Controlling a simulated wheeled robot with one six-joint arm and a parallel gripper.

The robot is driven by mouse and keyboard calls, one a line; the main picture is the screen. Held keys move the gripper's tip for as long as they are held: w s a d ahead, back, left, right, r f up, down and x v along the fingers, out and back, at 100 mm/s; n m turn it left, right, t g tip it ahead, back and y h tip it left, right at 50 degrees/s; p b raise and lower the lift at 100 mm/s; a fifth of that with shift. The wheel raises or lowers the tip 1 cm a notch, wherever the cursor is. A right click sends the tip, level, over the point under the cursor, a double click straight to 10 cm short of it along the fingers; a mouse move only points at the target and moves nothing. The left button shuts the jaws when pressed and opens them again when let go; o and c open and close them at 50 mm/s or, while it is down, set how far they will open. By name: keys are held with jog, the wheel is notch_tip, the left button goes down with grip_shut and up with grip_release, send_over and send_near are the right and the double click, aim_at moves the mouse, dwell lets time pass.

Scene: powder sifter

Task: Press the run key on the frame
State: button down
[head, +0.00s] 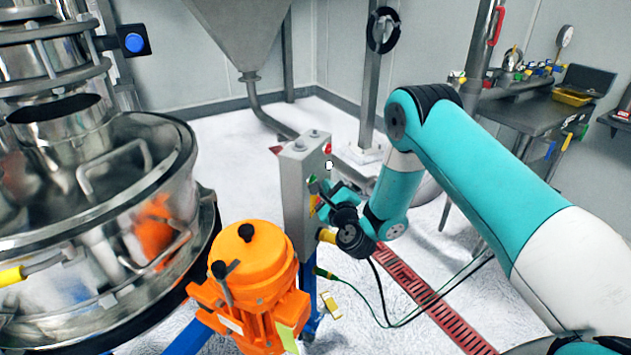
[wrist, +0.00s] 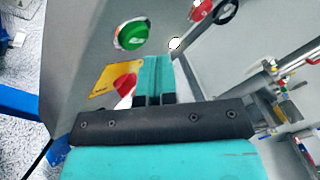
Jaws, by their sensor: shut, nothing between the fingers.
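A grey control box (head: 296,195) stands on a post in the middle of the head view. A round green button (wrist: 132,34) is on its face; a small green part (head: 312,180) also shows in the head view. Below the button in the wrist view is a red knob (wrist: 125,83) on a yellow plate (wrist: 104,80). My gripper (head: 323,188) is shut and empty, close to this face. In the wrist view its fingers (wrist: 154,82) are together, below and right of the green button. I cannot tell whether they touch the box. No label reading "run" is legible.
An orange motor (head: 250,280) stands just left of the box. The steel sifter (head: 150,150) fills the left side, with a blue button (head: 135,42) on a black housing above. Cables (head: 385,320) hang below my gripper. A steel bench (head: 540,115) is at right.

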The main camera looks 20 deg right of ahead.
jog(key=shift+w+a+r+p, duration=0.1)
jog(key=shift+a+r+p, duration=0.05)
jog(key=shift+p, duration=0.6)
jog(key=shift+w+a+p, duration=0.15)
jog(key=shift+p, duration=0.45)
jog(key=shift+f+b, duration=0.25)
jog(key=shift+b, duration=0.6)
jog(key=shift+s+d+r+b, duration=0.15)
jog(key=shift+s+d+b, duration=0.15)
jog(key=shift+b, duration=0.45)
jog(key=s+d+b, duration=0.3)
jog(key=b, duration=0.9)
jog(key=shift+s+d, duration=0.25)
jog(key=shift+d, duration=0.1)
